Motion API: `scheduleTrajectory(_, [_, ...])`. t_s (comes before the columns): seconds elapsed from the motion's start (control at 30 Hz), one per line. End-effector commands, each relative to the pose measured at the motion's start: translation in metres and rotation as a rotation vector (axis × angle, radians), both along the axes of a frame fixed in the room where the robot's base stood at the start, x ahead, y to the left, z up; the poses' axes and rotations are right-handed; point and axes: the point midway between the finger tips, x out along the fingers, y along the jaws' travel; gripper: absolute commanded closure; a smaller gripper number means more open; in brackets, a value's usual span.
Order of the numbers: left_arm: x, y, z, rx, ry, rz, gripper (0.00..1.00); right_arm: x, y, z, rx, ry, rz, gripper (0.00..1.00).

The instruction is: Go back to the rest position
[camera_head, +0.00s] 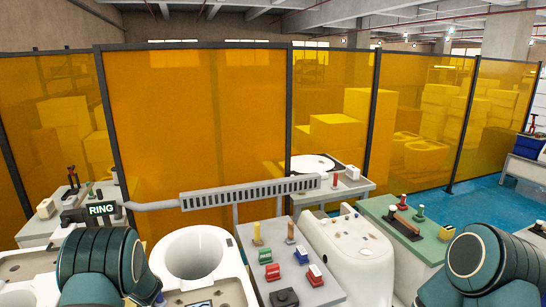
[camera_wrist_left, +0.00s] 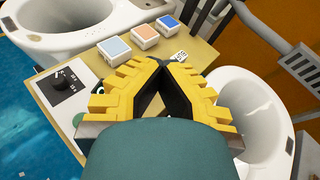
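In the left wrist view, the yellow, toothed fingers of my left gripper (camera_wrist_left: 165,63) come together at their tips, with a dark-edged triangular gap behind the tips. I see nothing held between them. The gripper is over or near a tan panel (camera_wrist_left: 190,48); its height above the panel is unclear. In the head view, two teal links of mine show at the lower left and lower right. Neither gripper shows there, and my right gripper is out of sight.
A grey slotted bar (camera_head: 250,191) spans behind. A green-topped table (camera_head: 385,210) is at the right. Orange panels (camera_head: 200,120) close off the back.

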Motion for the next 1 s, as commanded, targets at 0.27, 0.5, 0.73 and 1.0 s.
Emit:
scheduleTrajectory(0.27, [-0.099,-0.069,-0.146,-0.576,0.075,0.325,1.00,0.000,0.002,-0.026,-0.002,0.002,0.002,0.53])
scheduleTrajectory(0.5, [-0.185,-0.181,-0.230,-1.088,0.069,0.712,1.00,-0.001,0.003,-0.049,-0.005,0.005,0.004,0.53])
scheduleTrajectory(0.73, [-0.244,-0.290,-0.259,-1.480,-0.041,1.161,1.00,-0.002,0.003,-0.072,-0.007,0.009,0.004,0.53])
scheduleTrajectory(1.0, [-0.284,-0.361,-0.263,-1.697,-0.328,1.684,1.00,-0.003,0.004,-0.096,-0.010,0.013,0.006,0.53])
